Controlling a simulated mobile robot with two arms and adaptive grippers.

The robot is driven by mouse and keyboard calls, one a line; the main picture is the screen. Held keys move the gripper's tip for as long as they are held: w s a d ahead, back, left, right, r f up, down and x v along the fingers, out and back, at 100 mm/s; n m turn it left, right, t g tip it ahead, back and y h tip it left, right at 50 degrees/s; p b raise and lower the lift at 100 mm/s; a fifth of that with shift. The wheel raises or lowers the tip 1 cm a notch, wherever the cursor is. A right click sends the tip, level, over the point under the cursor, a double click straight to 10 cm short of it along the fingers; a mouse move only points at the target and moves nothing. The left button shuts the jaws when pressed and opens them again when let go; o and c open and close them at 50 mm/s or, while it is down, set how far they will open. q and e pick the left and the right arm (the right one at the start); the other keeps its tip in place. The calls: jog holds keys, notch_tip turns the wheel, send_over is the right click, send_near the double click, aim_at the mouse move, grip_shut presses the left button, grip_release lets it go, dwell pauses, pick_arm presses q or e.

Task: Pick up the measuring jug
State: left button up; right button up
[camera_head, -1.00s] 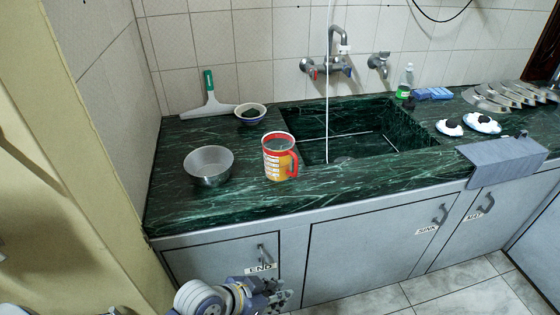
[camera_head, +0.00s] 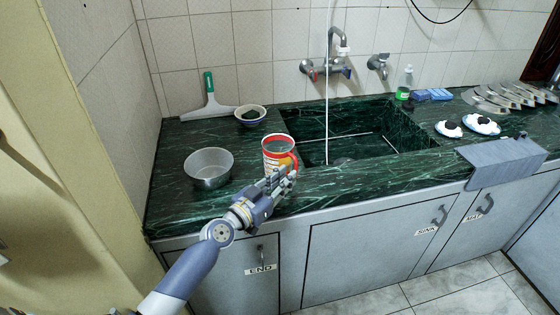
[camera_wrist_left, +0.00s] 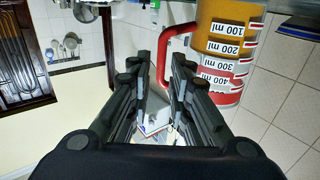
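The measuring jug (camera_head: 278,150) stands upright on the green counter, left of the sink. It has a red rim, a red handle and yellow-orange contents. In the left wrist view the jug (camera_wrist_left: 228,48) appears upside down, with its millilitre marks readable and its red handle (camera_wrist_left: 168,48) near the fingertips. My left gripper (camera_head: 284,181) is at the front right of the jug and covers its lower part and handle. In the wrist view the gripper (camera_wrist_left: 161,62) is open, with a gap between the fingers; the handle is at the gap's far end. Contact cannot be told. My right gripper is not in view.
A metal bowl (camera_head: 208,167) stands left of the jug. A small bowl (camera_head: 250,115) and a squeegee (camera_head: 208,100) are behind. The sink basin (camera_head: 360,135) with running water is to the right. A grey cloth (camera_head: 500,163) hangs over the counter edge.

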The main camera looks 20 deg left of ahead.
aim_at(296, 168)
pick_arm(q)
jog(key=shift+p+x, duration=0.3)
jog(key=shift+x, duration=2.65)
jog(key=shift+a, duration=0.1)
jog(key=shift+r, duration=0.1)
jog(key=shift+c, duration=0.6)
grip_shut()
